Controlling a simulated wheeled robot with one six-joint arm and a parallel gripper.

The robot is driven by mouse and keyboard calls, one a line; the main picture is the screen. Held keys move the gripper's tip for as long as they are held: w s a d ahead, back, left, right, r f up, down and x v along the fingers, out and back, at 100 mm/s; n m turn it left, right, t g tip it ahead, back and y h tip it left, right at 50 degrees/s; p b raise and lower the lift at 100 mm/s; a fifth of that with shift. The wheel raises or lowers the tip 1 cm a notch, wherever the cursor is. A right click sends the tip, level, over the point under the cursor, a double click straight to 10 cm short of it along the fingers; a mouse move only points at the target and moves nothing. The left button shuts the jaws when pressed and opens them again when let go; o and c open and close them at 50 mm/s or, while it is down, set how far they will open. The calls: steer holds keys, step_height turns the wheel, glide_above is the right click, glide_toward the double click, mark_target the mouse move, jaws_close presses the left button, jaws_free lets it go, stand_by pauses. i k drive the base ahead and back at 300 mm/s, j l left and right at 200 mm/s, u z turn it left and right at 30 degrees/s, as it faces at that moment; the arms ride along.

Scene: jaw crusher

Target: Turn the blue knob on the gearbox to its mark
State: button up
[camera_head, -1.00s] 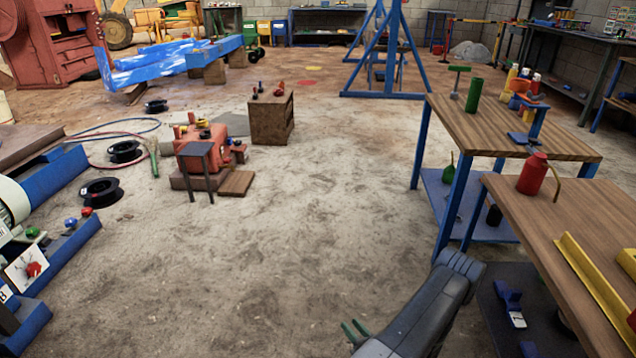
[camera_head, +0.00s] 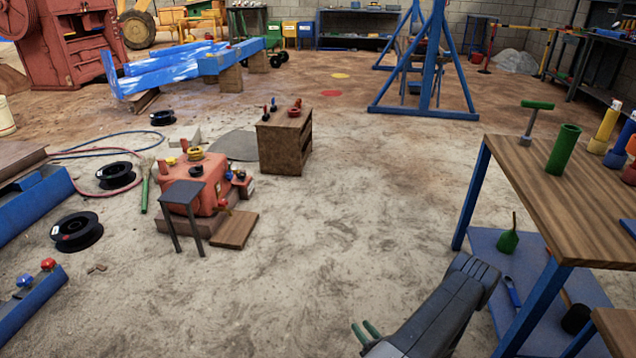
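A red machine housing (camera_head: 205,190), which looks like the gearbox, sits on a low base on the floor, left of centre. Yellow and dark knobs show on its top, and small red and dark parts on its right side. A small dark bluish knob (camera_head: 196,171) is on its top; I cannot tell if it is the task's blue knob, and no mark is readable. My gripper (camera_head: 365,331) is at the bottom centre, far from the housing, with two green fingers apart and nothing visible between them.
A dark stool (camera_head: 183,194) stands in front of the housing, with a wooden board (camera_head: 235,229) beside it. A wooden cabinet (camera_head: 286,146) is behind right. Cable reels (camera_head: 77,232) and hoses lie left. A workbench (camera_head: 545,190) stands right. The middle floor is clear.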

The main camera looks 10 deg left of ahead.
mark_target(229, 176)
steer(key=i+u, duration=0.1)
steer(key=i, duration=0.75)
steer(key=i+l+u, duration=0.1)
steer(key=i, duration=0.7)
steer(key=i+u, duration=0.95)
steer(key=i+l+u, duration=0.5)
steer(key=i+j, duration=0.1)
